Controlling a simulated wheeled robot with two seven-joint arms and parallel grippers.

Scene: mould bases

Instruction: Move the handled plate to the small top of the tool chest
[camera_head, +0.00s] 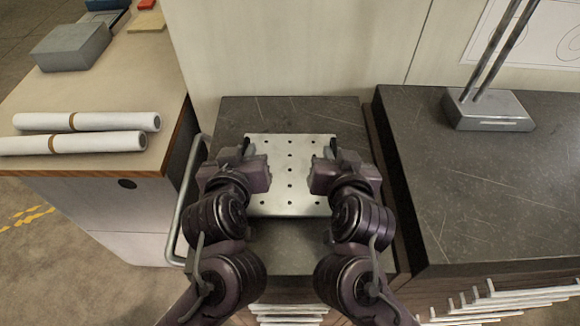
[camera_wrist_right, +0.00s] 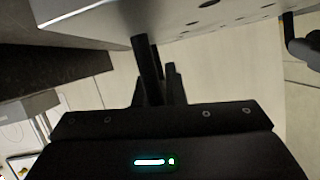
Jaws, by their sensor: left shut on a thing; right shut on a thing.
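The handled plate (camera_head: 290,178) is a pale metal plate with rows of dark holes. In the head view it is over the small dark top (camera_head: 285,112) of the tool chest, between my two grippers. My left gripper (camera_head: 246,150) is shut on the handle at the plate's left side. My right gripper (camera_head: 333,150) is shut on the handle at its right side. The plate's edge and underside (camera_wrist_right: 215,12) show in the right wrist view, with a dark handle (camera_wrist_right: 148,60) at the fingers. Whether the plate touches the top cannot be told.
A larger dark top (camera_head: 490,185) stands to the right, with a metal stand (camera_head: 490,110) on it. A wooden table (camera_head: 90,95) at the left holds white rolls (camera_head: 85,122) and a grey box (camera_head: 72,46). A pale wall (camera_head: 300,45) stands behind.

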